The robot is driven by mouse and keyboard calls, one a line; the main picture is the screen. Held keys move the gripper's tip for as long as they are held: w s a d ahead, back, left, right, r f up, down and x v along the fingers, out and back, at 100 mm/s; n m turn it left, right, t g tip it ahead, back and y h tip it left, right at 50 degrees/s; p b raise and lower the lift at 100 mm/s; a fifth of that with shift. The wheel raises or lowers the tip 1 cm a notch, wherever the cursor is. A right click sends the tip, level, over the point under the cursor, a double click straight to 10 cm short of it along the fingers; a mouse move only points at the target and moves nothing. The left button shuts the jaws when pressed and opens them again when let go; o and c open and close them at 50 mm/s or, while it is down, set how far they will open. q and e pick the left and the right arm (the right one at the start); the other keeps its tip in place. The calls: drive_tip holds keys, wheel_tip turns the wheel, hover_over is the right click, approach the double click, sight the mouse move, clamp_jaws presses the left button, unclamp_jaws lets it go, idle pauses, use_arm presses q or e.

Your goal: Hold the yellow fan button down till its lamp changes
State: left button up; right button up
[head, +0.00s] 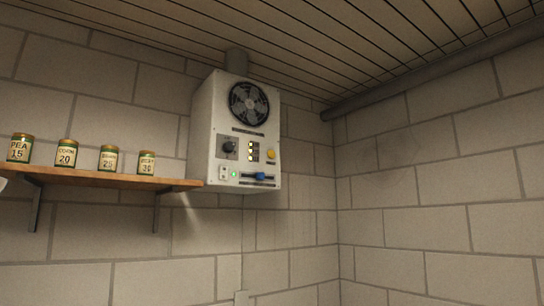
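The yellow fan button (271,154) is on the right side of the front of a white wall-mounted fan box (206,125). A column of small lamps (251,151) sits just left of the button; some look lit pale yellow, but they are too small to tell well. A small green light (234,174) glows low on the left of the box. Neither of my grippers is in view, and nothing touches the button.
The box also has a round dark fan (248,103), a black knob (228,146) and a blue slider (260,176). Left of it, a wooden shelf (110,179) holds several labelled cans, including a PEA can (20,149). The wall right of the box is bare.

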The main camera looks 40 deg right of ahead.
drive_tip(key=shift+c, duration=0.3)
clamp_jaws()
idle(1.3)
